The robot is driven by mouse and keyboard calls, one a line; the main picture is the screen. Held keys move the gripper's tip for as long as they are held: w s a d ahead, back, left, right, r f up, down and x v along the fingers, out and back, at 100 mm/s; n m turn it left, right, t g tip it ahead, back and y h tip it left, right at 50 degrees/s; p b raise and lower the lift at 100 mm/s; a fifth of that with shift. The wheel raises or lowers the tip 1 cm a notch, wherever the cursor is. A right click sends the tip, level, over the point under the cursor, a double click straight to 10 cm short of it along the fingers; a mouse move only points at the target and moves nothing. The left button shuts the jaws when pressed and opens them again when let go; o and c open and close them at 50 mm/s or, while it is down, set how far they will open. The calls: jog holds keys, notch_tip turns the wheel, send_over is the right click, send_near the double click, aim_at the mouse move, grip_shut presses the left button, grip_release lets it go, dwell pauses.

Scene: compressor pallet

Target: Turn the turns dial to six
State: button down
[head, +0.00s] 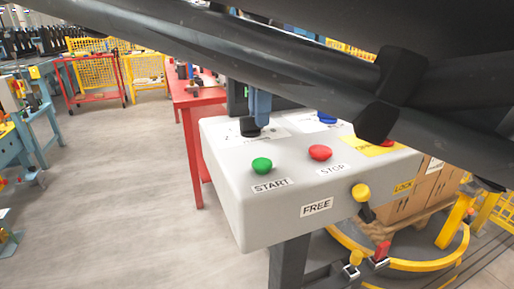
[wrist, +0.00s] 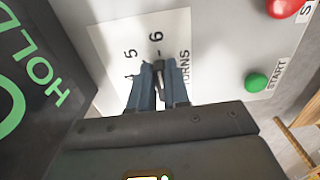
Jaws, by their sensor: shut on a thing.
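The turns dial is a small black knob (head: 250,128) on a white plate at the back left of the grey control box. In the wrist view the dial's dark pointer (wrist: 159,67) shows between my blue fingers, and its tip is close to the mark by the 6. The plate (wrist: 112,45) shows the numbers 5 and 6, a partly hidden 4 and a partly covered TURNS label. My gripper (wrist: 161,90) is shut on the dial from above. In the head view my gripper (head: 259,108) stands over the knob, and my arm hides part of the box.
The box (head: 225,175) also carries a green START button (head: 262,165), a red STOP button (head: 320,153), a blue knob (head: 326,118) and a yellow-knobbed lever (head: 361,193). A dark HOLD screen (wrist: 45,75) is close to my gripper's left. A red table (head: 191,95) stands behind.

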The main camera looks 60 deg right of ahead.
aim_at(249, 117)
jog(key=shift+w+a+m, duration=0.3)
jog(key=shift+w+a, duration=0.2)
jog(key=shift+a, duration=0.35)
jog(key=shift+w+r, duration=0.1)
jog(key=c, duration=1.1)
grip_release()
jog(key=shift+a, duration=0.1)
notch_tip(249, 117, up, 8)
jog(key=shift+f, duration=0.15)
